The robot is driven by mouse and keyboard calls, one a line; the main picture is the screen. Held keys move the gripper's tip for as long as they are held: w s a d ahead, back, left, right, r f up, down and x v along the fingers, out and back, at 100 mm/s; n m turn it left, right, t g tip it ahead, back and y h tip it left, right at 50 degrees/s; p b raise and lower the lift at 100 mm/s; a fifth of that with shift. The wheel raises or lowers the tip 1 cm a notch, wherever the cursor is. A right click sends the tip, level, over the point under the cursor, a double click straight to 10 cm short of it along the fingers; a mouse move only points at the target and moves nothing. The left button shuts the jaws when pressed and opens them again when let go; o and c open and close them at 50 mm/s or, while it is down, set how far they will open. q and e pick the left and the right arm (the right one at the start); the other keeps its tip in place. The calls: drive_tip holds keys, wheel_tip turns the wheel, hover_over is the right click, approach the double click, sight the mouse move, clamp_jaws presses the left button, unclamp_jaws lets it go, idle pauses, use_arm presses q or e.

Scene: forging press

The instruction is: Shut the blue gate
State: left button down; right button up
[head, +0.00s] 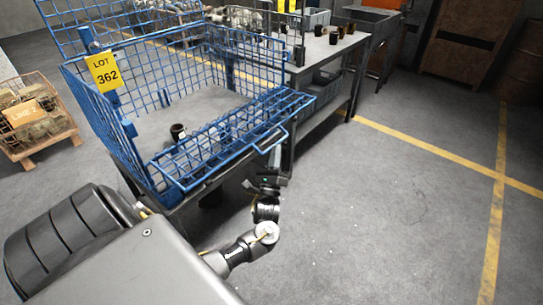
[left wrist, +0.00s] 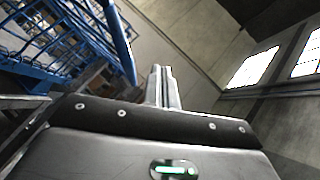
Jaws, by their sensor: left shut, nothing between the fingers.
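The blue gate (head: 226,137) is the wire-mesh front panel of a blue mesh cage (head: 130,150). It lies folded down and outward, roughly level, so the cage front is open. My left gripper (head: 276,156) is just below and beside the gate's outer right end; I cannot tell whether it touches. Its fingers are shut and empty. In the left wrist view the thin fingers (left wrist: 163,86) point away together, with blue mesh (left wrist: 60,40) to their left. My right gripper is not in view.
A dark cup-like part (head: 178,132) stands on the cage floor behind the gate. A yellow tag (head: 104,72) hangs on the cage's left side. A metal workbench (head: 325,52) with several parts stands behind right. A wooden crate (head: 38,125) is at left. Floor at right is clear.

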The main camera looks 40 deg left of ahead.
use_arm(q)
drive_tip(key=v, duration=0.9)
drive_tip(key=shift+b, duration=0.35)
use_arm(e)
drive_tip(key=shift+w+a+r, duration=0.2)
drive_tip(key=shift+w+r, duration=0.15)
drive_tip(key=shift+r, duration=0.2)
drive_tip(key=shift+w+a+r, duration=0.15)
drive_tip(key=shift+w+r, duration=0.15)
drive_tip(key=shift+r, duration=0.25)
